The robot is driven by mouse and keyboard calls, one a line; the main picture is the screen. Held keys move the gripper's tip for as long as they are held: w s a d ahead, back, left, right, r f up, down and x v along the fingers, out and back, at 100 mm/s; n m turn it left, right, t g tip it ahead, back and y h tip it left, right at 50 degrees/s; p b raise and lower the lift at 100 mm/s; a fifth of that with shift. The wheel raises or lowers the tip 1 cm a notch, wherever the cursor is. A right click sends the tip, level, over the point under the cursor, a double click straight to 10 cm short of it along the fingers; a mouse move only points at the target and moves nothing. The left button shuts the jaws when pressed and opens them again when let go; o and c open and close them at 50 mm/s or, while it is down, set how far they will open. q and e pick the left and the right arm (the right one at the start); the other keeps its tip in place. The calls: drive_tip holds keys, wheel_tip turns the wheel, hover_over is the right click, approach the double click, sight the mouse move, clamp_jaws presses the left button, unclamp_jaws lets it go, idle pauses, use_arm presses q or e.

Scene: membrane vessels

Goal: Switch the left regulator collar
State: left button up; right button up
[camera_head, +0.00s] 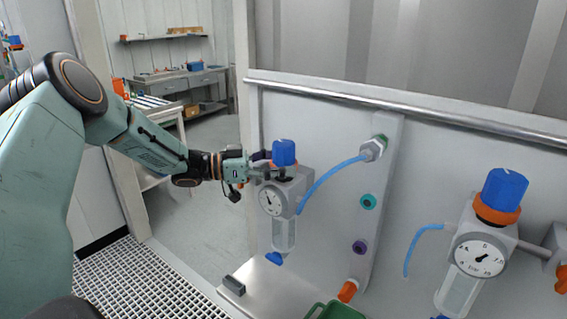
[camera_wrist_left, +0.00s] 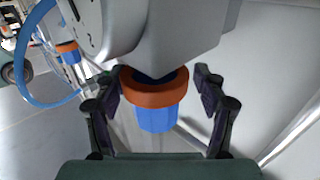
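The left regulator (camera_head: 272,200) is a grey body with a dial, a clear bowl and a blue knob (camera_head: 284,152) on top. Its orange collar (camera_wrist_left: 155,88) is mostly hidden by my gripper in the head view. In the wrist view it shows as a ring between the regulator body and the blue knob (camera_wrist_left: 155,118). My left gripper (camera_head: 268,167) reaches in from the left at collar height. In the wrist view its open fingers (camera_wrist_left: 160,92) stand on both sides of the collar, with a visible gap on the right; left contact is unclear. My right gripper is not in view.
A second regulator (camera_head: 480,250) with blue knob and orange collar stands at the right. A blue hose (camera_head: 330,178) runs from the left regulator to a panel fitting (camera_head: 373,149). A green crate (camera_head: 335,311) is at the bottom. A rail (camera_head: 400,108) tops the panel.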

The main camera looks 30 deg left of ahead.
use_arm(q)
drive_tip(key=shift+s+d+r, duration=0.25)
drive_tip(key=shift+s, duration=0.05)
drive_tip(key=c, duration=0.3)
drive_tip(key=shift+d, duration=0.1)
drive_tip(key=shift+c, duration=0.7)
drive_tip(key=shift+w+a+f, duration=0.15)
drive_tip(key=shift+w+a, duration=0.05)
drive_tip(key=c, duration=0.3)
drive_tip(key=shift+s+d, duration=0.1)
drive_tip(key=c, duration=0.6)
drive_tip(key=shift+f, duration=0.75)
drive_tip(key=shift+s, duration=0.1)
drive_tip(key=o, duration=1.3)
drive_tip(key=shift+f, duration=0.1)
drive_tip(key=o, duration=0.4)
drive_tip(key=shift+w, duration=0.25)
